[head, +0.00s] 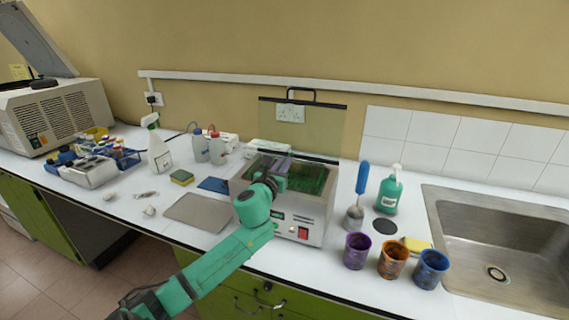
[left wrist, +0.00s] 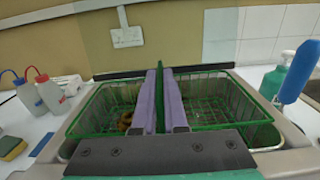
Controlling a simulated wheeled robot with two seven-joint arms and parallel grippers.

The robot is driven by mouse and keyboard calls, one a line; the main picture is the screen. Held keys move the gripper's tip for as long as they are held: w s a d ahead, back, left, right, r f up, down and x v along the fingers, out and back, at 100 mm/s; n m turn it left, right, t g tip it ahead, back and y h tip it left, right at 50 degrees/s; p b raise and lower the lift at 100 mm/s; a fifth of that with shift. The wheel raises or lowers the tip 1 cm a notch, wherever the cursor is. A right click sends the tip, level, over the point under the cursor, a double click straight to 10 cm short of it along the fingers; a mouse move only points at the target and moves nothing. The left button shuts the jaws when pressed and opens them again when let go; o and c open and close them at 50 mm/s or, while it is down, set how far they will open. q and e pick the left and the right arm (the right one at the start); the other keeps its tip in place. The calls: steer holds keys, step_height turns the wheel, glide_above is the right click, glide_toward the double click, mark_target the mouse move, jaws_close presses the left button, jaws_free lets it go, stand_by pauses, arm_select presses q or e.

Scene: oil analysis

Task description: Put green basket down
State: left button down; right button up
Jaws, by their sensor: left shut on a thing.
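The green wire basket (head: 311,180) is at the open top of the white bench bath (head: 300,222). In the left wrist view the basket (left wrist: 228,98) sits within the bath's metal rim; I cannot tell whether it rests on the bottom. My left gripper (head: 279,168) reaches over the bath from the front. In the left wrist view its two purple fingers (left wrist: 160,80) are shut on the basket's upright green middle part. A small brown item (left wrist: 125,121) lies in the basket's left half. The fingers hide part of the basket's middle. My right gripper is not in view.
The bath's raised lid (head: 330,128) stands behind. Purple, orange and blue cups (head: 432,268) stand to the right, near a green pump bottle (head: 388,192) and the sink (head: 500,230). A grey mat (head: 197,213) lies left on the counter, with bottles (head: 200,146) behind.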

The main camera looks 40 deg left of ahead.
arm_select(q)
steer(key=shift+f, duration=0.4)
steer(key=c, duration=1)
jaws_free()
steer(key=shift+o, duration=0.2)
steer(key=shift+r+p, duration=0.3)
steer(key=shift+r, duration=0.35)
steer(key=shift+s+d+f, duration=0.15)
steer(key=shift+s, duration=0.1)
steer(key=b+v, duration=0.1)
steer(key=v, duration=1)
steer(key=shift+s+b, duration=0.25)
steer(key=shift+b, duration=0.1)
